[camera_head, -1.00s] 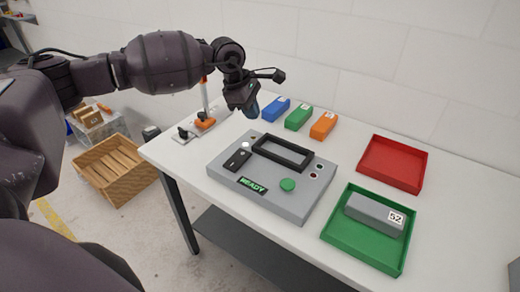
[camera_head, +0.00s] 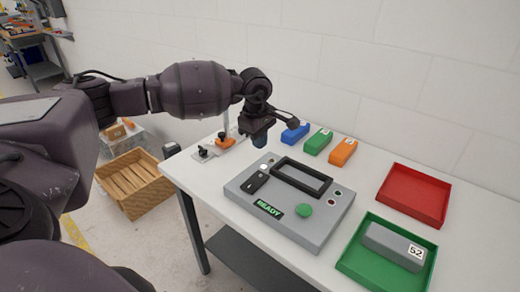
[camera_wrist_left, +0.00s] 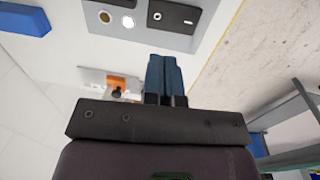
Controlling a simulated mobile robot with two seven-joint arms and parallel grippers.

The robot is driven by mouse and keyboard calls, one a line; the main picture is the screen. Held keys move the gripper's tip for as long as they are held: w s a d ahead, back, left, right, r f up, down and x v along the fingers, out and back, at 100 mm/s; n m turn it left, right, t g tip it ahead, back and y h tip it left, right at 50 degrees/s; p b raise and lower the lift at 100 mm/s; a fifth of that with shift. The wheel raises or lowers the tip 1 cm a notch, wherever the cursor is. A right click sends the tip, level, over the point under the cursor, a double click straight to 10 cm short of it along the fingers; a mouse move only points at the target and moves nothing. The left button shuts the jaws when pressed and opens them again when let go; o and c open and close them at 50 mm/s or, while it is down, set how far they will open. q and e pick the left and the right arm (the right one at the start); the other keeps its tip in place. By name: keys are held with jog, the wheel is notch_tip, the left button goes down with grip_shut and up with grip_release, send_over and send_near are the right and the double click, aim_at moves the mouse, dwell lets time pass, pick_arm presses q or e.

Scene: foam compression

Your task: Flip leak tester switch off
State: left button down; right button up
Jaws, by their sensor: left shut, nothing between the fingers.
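The leak tester (camera_head: 325,222) is a grey box on the table with a black frame on top, a green button, and a lit green READY display (camera_head: 270,208). A black panel with a small switch (camera_head: 256,183) sits at its left side, and it also shows in the left wrist view (camera_wrist_left: 178,14). A white lamp (camera_head: 264,167) is beside it. My left gripper (camera_head: 259,142) is shut and empty, its blue fingertips pointing down above the tester's back left corner. In the left wrist view the fingers (camera_wrist_left: 166,72) are together, just short of the panel. My right gripper is out of view.
Blue (camera_head: 295,133), green (camera_head: 318,142) and orange (camera_head: 343,151) blocks lie behind the tester. An orange clamp fixture (camera_head: 225,142) stands left. A red tray (camera_head: 414,195) and a green tray (camera_head: 350,262) holding a grey block (camera_head: 393,243) are at right.

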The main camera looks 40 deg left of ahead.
aim_at(262, 178)
pick_arm(q)
jog(key=f, duration=0.7)
jog(key=w+f, duration=0.1)
jog(key=f, duration=0.3)
jog(key=shift+w, duration=0.1)
jog(key=shift+f, duration=0.7)
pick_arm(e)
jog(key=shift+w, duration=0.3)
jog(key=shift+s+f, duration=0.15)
pick_arm(q)
jog(key=shift+w, duration=0.1)
jog(key=shift+f+g+b, duration=0.4)
jog(key=shift+f+b, duration=0.1)
jog(key=shift+b, duration=0.25)
jog(key=shift+r, duration=0.2)
jog(key=shift+w+r+p, duration=0.1)
jog(key=shift+r+p, duration=0.25)
jog(key=shift+r, duration=0.35)
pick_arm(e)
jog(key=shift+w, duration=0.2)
